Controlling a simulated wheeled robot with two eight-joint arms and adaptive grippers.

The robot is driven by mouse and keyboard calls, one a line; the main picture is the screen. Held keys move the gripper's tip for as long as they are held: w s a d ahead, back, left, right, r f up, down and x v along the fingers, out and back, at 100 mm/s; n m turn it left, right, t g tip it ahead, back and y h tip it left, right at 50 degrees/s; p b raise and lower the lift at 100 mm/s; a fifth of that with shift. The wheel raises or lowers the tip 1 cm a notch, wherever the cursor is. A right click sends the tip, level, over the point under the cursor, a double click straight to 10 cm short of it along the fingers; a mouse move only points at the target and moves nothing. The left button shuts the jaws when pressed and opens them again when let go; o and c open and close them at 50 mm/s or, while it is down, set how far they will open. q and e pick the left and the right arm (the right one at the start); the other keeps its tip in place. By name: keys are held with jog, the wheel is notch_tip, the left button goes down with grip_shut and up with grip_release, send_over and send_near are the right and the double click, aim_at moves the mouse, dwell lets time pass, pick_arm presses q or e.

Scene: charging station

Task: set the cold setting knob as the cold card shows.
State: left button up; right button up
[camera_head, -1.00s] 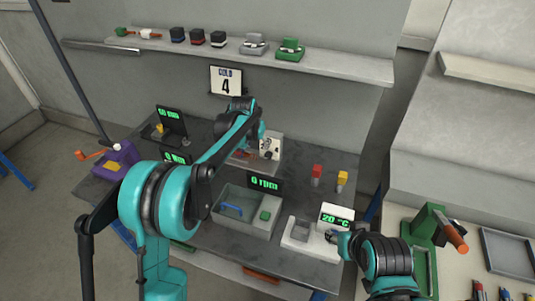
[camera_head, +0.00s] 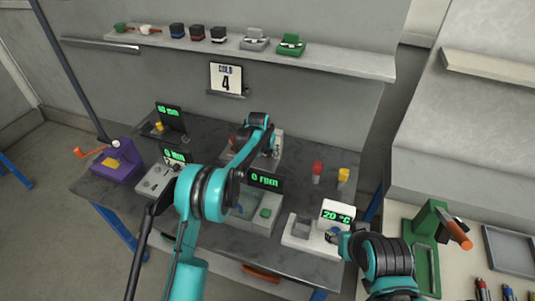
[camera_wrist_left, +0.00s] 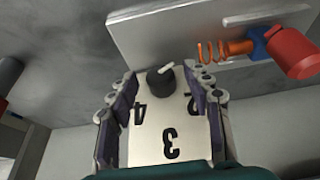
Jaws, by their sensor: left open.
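The cold card (camera_head: 226,79) hangs on the back wall below the shelf and reads COLD 4. In the left wrist view the cold setting knob (camera_wrist_left: 158,84) is a dark round knob with a white pointer, on a pale plate (camera_wrist_left: 150,150). The figures 4, 3 and a partly hidden 2 show on the plate, turned upside down. The pointer slants up and right, away from the 4. My left gripper (camera_wrist_left: 162,108) is open, with its fingers apart on either side of the plate, and is not closed on the knob. My right gripper (camera_head: 333,236) is small beside the 20 °C device.
An orange coil and a red cylinder (camera_wrist_left: 292,52) lie near the right finger. A 0 rpm device (camera_head: 265,181), the white 20 °C device (camera_head: 337,215), a purple device (camera_head: 118,162) and red and yellow pieces stand on the bench (camera_head: 300,180). A shelf (camera_head: 330,64) runs above.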

pick_arm(q)
grip_shut()
jog(key=shift+d, duration=0.1)
jog(key=y, duration=0.1)
jog(key=t+y, duration=0.1)
jog(key=shift+s+d+m+y, duration=0.1)
jog(key=shift+d+m+y, duration=0.2)
jog(key=shift+y, duration=0.1)
jog(key=shift+d+f+m+t+y+b, duration=0.15)
jog(key=shift+t+y+b, duration=0.25)
jog(key=shift+y, duration=0.4)
jog(key=shift+a+m+t+y+b, duration=0.1)
jog(key=shift+m+t+y+b, duration=0.3)
jog(key=shift+y, duration=0.4)
